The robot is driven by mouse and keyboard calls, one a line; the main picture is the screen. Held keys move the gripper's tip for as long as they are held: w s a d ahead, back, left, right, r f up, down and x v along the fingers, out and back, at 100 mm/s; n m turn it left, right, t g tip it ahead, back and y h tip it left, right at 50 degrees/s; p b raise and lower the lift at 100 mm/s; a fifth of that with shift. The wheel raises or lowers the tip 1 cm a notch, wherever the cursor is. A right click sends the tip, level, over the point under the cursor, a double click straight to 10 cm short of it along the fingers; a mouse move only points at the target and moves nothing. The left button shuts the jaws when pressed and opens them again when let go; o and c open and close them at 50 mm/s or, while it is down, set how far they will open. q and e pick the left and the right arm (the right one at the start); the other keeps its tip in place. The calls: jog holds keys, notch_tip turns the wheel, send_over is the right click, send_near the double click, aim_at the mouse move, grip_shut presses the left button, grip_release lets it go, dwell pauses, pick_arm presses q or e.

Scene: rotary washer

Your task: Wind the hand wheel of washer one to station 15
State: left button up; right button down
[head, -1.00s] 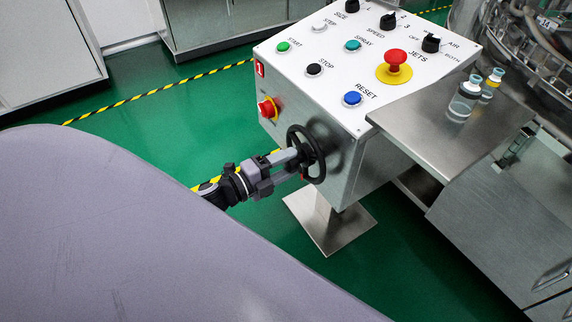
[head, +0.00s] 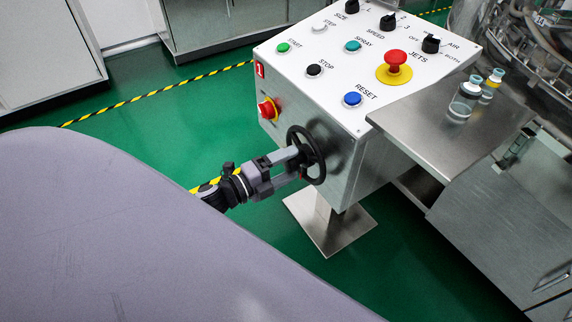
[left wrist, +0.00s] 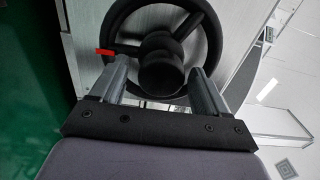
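The black hand wheel (head: 319,160) is on the side of washer one's control box (head: 345,165), which bears a red "1" label. In the left wrist view the wheel's rim (left wrist: 218,40) rings a dark hub and a round black knob (left wrist: 160,74). A red marker (left wrist: 105,52) shows at the left of the wheel. My left gripper (head: 298,163) is at the wheel. In the left wrist view its two fingers (left wrist: 162,85) stand apart on either side of the knob, with gaps visible. My right gripper is not in view.
A steel shelf (head: 435,135) with two small vials (head: 466,97) juts from the box's right side. The rotary machine (head: 535,45) stands at the upper right. A red emergency button (head: 267,109) sits above and left of the wheel. Green floor (head: 150,130) lies open at left.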

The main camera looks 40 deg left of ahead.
pick_arm(q)
jog(key=shift+a, duration=0.1)
jog(key=v, duration=0.7)
jog(key=shift+p, duration=0.45)
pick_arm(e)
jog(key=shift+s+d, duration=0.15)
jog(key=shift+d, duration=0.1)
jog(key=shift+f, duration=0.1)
